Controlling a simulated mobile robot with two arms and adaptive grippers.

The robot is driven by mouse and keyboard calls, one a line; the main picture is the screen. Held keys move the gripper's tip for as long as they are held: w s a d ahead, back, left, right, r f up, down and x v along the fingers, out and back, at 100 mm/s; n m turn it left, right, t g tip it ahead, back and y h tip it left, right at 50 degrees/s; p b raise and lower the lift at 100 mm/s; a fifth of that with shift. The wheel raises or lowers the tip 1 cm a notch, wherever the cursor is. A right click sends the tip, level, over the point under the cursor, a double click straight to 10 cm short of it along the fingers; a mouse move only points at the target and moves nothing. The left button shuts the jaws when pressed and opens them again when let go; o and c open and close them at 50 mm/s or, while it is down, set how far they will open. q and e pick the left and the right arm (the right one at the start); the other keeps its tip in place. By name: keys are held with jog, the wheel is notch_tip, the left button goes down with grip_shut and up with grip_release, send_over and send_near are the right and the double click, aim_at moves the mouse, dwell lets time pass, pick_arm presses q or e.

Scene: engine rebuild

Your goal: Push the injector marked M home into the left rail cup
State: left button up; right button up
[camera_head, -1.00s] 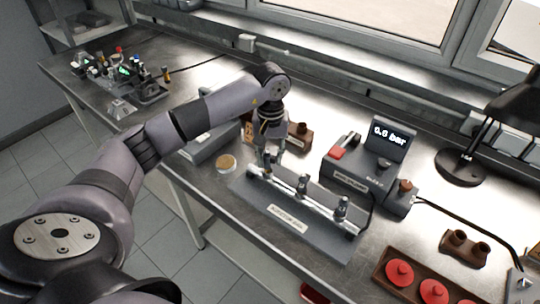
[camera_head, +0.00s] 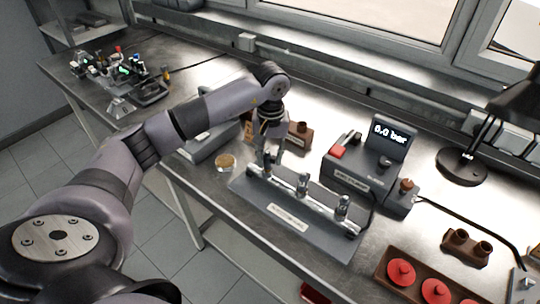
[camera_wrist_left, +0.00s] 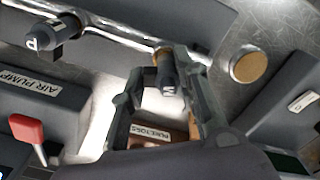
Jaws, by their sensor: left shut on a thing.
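My left gripper (camera_head: 268,158) is over the left end of the fuel rail (camera_head: 323,216). In the left wrist view its fingers (camera_wrist_left: 166,92) are closed on the injector marked M (camera_wrist_left: 168,78), a dark body with a brass-coloured end. That end meets the rail tube (camera_wrist_left: 120,40) at the left cup, which is mostly hidden. I cannot tell how deep the injector sits in it. Two other injectors stand upright on the rail, one in the middle (camera_head: 303,184) and one at the right (camera_head: 342,207). My right gripper is out of view.
A round gold-topped pot (camera_head: 226,162) stands close left of the rail. The air pump (camera_head: 359,169), reading 0.0 bar, is behind it. A brown injector holder (camera_head: 299,135) sits behind the gripper. A tray with red caps (camera_head: 401,272) lies at the front right.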

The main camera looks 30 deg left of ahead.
pick_arm(q)
jog(key=o, duration=1.2)
jog(key=shift+r, duration=0.1)
jog(key=shift+r+p, duration=1.95)
jog(key=shift+r, duration=1.7)
